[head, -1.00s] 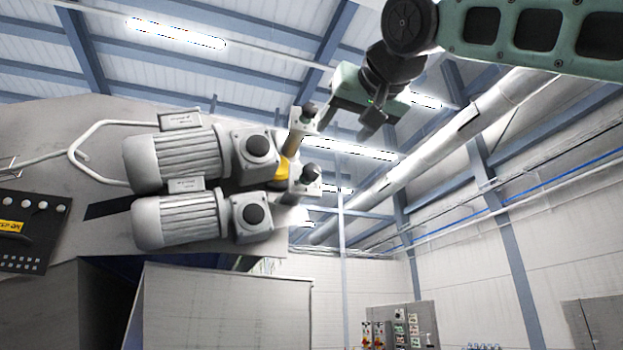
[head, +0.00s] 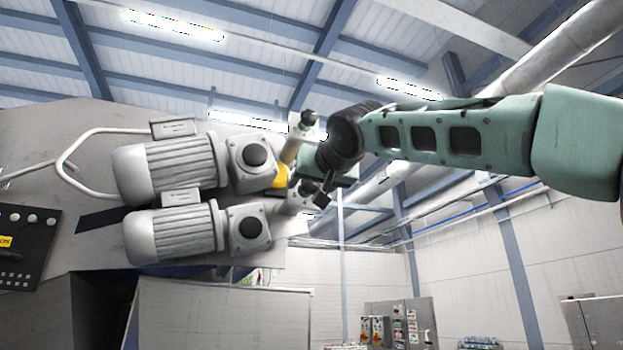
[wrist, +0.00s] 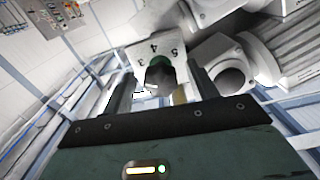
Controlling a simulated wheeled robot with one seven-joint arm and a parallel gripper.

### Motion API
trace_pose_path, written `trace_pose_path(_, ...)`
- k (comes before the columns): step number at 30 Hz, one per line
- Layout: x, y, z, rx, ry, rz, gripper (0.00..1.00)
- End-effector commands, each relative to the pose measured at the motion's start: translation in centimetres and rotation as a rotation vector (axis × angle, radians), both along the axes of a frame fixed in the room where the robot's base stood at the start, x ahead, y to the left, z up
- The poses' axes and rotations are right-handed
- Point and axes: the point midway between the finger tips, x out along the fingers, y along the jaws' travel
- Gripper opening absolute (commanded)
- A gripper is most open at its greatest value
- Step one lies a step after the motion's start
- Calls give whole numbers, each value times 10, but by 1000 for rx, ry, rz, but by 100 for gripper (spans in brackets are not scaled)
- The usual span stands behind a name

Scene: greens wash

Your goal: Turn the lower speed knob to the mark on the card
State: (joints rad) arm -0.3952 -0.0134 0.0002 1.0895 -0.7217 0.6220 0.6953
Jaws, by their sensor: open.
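Two white plates with dark knobs stand at the right end of the twin motors. The upper knob (head: 309,117) is visible in the head view. The lower plate (head: 296,203) shows partly there, and its knob is hidden behind my gripper (head: 321,196). In the wrist view, a numbered white plate (wrist: 136,56) with 3, 4 and 5 faces my gripper. Its dark knob (wrist: 160,77) appears between my open fingers; contact cannot be told. From the gripper's place in the head view this is the lower knob. I cannot make out a card or its mark.
The upper motor (head: 170,168) and lower motor (head: 175,233) lie left of the knobs, close to my gripper. A yellow part (head: 280,177) sits between motors and plates. A black panel (head: 30,225) is at far left. Space below right is free.

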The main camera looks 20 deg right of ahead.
Motion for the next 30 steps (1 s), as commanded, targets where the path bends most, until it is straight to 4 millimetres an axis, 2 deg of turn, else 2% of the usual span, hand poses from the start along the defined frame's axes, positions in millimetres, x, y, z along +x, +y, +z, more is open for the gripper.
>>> trace_pose_path(9, 4, 0, -1, 0, 0, 0, 58)
trace_pose_path(10, 4, 0, -1, 0, 0, 0, 55)
trace_pose_path(12, 4, 0, -1, 0, 0, 0, 36)
trace_pose_path(15, 4, 0, 0, 0, 0, 0, 13)
trace_pose_path(23, 3, 0, 0, -15, 0, -1, 14)
trace_pose_path(30, 4, -1, 0, -112, 1, -2, 14)
